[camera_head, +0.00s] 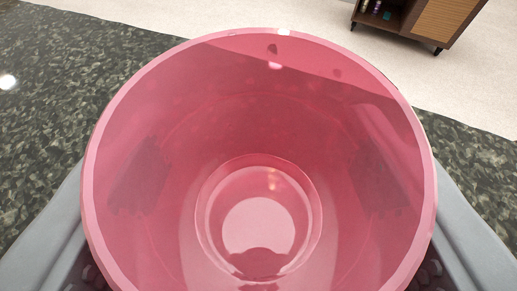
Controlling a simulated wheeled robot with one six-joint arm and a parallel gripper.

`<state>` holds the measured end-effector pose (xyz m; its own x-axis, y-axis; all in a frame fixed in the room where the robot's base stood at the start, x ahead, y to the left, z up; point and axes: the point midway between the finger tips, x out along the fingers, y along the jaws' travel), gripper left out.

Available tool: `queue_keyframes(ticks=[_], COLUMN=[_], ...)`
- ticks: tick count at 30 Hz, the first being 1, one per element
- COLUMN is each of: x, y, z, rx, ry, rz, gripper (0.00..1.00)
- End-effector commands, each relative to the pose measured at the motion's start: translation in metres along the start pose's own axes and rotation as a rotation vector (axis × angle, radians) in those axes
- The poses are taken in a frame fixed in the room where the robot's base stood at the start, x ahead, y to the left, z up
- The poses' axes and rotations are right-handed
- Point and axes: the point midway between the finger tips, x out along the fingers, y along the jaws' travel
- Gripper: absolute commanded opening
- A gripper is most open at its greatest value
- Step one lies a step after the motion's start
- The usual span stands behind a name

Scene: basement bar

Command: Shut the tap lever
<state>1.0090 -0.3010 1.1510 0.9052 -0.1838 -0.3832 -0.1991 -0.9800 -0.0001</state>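A pink, see-through cup (259,130) fills the middle of the view, and I look down into its open mouth. My gripper (259,178) is shut on the cup, with one grey finger on each side. The dark finger pads show through the left and right walls. Bright reflections lie on the cup's round bottom, and I cannot tell whether there is liquid in it. The tap and its lever are not in view.
A dark green speckled counter (45,110) lies behind and to both sides of the cup. Its visible part at the left is bare. Beyond its far edge is a pale floor (200,15), with a wooden cabinet (440,20) at the top right.

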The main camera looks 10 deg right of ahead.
Motion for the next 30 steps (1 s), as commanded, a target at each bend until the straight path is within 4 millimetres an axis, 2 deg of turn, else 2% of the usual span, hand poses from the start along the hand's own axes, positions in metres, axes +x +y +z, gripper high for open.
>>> queue_keyframes(ticks=[18, 30], x=[-0.022, -0.031], y=[0.0, 0.0], z=[-0.052, -0.074], rx=[0.0, -0.001], ry=[0.003, 0.002], rz=[0.0, 0.001], gripper=[0.21, 0.21])
